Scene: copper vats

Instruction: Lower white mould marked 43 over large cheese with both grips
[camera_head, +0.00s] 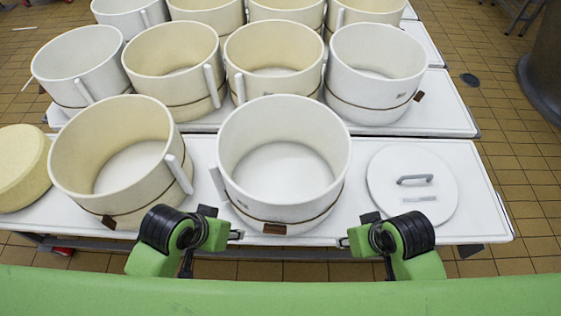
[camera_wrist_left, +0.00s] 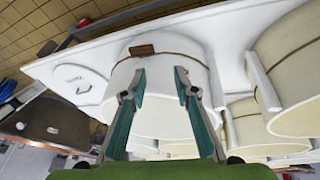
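A white round mould (camera_head: 327,200) stands upright on the front white table, open at the top, with a brown tag low on its near side. I cannot read a number on it. It also shows in the left wrist view (camera_wrist_left: 165,60). A large pale yellow cheese (camera_head: 20,172) sits at the far left, cut by the picture edge. My left gripper (camera_head: 238,235) is in front of the mould's lower left; its fingers are spread in the left wrist view (camera_wrist_left: 153,88), with the mould beyond them. My right gripper (camera_head: 343,242) is at the mould's lower right; its fingers are too small to judge.
A cream mould (camera_head: 112,140) stands left of the white one, close beside it. A white lid (camera_head: 412,190) with a grey handle lies to the right. Several more moulds fill the tables behind. Tiled floor (camera_head: 520,180) is clear at right.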

